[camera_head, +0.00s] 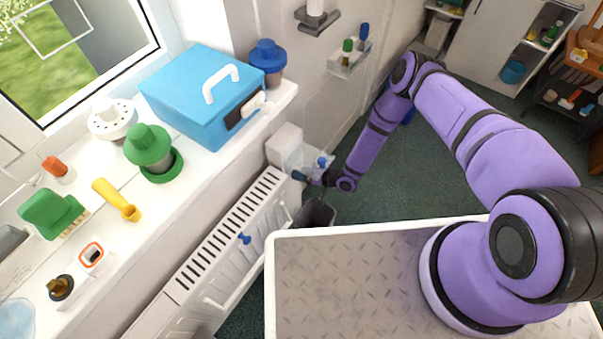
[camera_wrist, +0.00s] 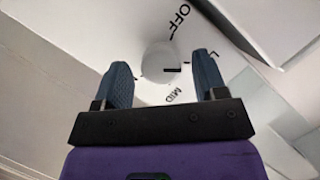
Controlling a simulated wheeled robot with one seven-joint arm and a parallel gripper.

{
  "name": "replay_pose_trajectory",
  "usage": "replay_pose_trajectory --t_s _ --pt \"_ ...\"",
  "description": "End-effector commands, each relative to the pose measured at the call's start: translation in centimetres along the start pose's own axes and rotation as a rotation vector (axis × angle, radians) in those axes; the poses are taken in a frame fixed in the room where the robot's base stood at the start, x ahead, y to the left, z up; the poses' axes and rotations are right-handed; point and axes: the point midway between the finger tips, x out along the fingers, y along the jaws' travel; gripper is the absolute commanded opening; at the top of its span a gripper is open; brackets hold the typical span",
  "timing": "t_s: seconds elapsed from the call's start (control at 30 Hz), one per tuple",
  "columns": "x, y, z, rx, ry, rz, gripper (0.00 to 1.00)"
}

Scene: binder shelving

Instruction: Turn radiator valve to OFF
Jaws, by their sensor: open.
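In the wrist view, the radiator valve is a white rounded knob (camera_wrist: 160,62) on a white dial plate (camera_wrist: 150,93). Black lettering on the plate reads OFF toward the top and MID toward the bottom, with a partly hidden label starting with L at the right. A short black mark sits at the knob's lower right; I cannot tell exactly which label it points at. My gripper (camera_wrist: 164,80) is open, with one dark finger on each side of the knob; contact is unclear. In the head view, my gripper (camera_head: 302,177) is at the far end of the radiator (camera_head: 225,240), and the knob is hard to make out.
A windowsill (camera_head: 190,185) above the radiator holds a blue box (camera_head: 185,95), a green pot (camera_head: 150,148) and several small items. A blue hook (camera_head: 244,238) sits on the radiator front. A dark bin (camera_head: 316,214) stands below my gripper. Green floor (camera_head: 440,150) lies open beyond.

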Motion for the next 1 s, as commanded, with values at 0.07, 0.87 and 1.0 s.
replay_pose_trajectory --t_s 0.07,0.87,1.0 --pt "0.04 0.00 0.00 0.000 0.000 0.000 0.65" --pt "-0.02 -0.09 0.01 -0.076 -0.002 0.032 0.17" --pt "-0.02 -0.14 0.00 -0.161 -0.002 0.068 0.17"
